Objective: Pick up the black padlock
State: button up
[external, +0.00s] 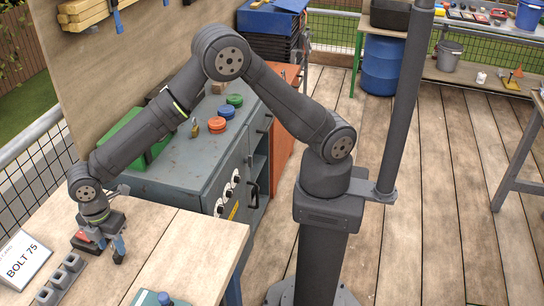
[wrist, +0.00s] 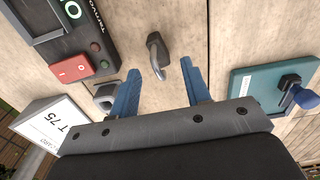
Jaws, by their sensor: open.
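In the wrist view my gripper (wrist: 160,66) is open and points down at the wooden bench top, its two blue fingers apart with nothing gripped. A small dark grey bent piece (wrist: 156,50) sits just beyond and between the fingertips. I cannot tell whether it is the black padlock, and no other thing in view clearly is. In the external view my gripper (external: 108,243) is low over the left bench and hides what lies under it.
A black device with a red switch (wrist: 72,68) lies close left of the fingers. A white BOLT 75 card (external: 22,260) and several grey blocks (external: 60,278) are at the bench's left. A teal box (wrist: 255,90) with a blue knob stands right. Bare wood lies between.

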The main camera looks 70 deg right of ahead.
aim_at(118, 259)
notch_tip(118, 259, down, 4)
jog(key=shift+s+a+r, duration=0.1)
jog(key=shift+a+r, duration=0.05)
grip_shut()
jog(key=shift+r, duration=0.1)
